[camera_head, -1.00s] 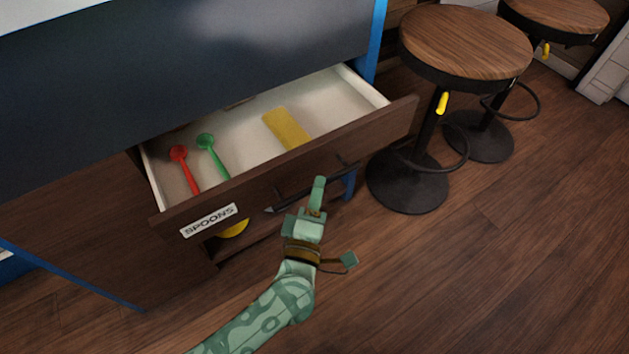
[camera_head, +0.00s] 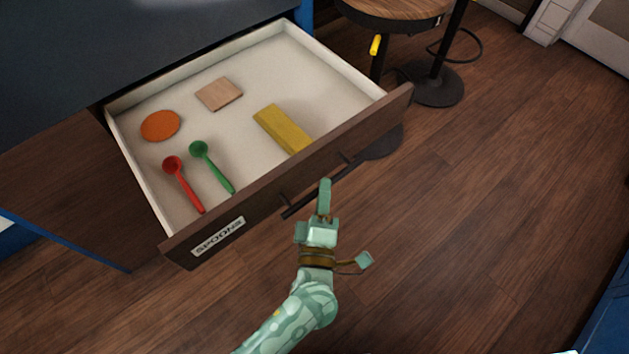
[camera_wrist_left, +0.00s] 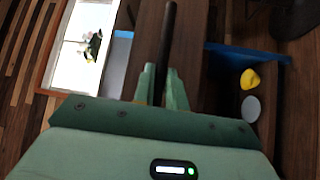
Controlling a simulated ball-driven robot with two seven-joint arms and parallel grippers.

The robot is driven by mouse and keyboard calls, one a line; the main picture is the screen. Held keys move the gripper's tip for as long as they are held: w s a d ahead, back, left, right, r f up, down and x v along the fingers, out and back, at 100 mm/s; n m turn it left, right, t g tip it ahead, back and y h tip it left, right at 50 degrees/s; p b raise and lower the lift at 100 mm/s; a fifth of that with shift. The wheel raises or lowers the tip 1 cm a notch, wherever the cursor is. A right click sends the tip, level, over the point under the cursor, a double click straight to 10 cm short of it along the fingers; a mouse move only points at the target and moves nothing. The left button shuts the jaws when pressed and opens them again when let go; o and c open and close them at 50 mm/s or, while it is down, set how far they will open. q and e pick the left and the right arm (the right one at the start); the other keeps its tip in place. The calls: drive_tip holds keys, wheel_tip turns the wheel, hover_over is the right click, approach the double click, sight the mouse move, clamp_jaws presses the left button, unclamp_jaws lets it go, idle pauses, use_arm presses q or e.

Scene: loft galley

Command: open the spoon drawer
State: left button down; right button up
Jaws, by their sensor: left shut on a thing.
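The spoon drawer (camera_head: 262,195) is pulled far out of the dark counter, with a white label reading SPOONS (camera_head: 218,237) on its brown front. A dark bar handle (camera_head: 300,206) runs along the front; it also shows in the left wrist view (camera_wrist_left: 168,40). My left gripper (camera_head: 325,190) is shut on the handle, its fingers on either side of the bar in the left wrist view (camera_wrist_left: 161,88). Inside lie a red spoon (camera_head: 183,184), a green spoon (camera_head: 212,167), an orange disc (camera_head: 160,125), a tan square block (camera_head: 219,94) and a yellow block (camera_head: 282,130). My right gripper is not in view.
A wooden-topped stool (camera_head: 395,8) stands behind the drawer's right end, its base partly hidden. Another stool base (camera_head: 432,85) is farther back. The wooden floor to the right is clear. A yellow thing (camera_wrist_left: 250,78) and a grey round thing (camera_wrist_left: 251,108) show in the left wrist view.

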use_arm(q)
drive_tip(key=shift+s+d+f, duration=0.15)
drive_tip(key=shift+s, duration=0.1)
drive_tip(key=c, duration=1.4)
unclamp_jaws()
drive_tip(key=shift+c, duration=0.2)
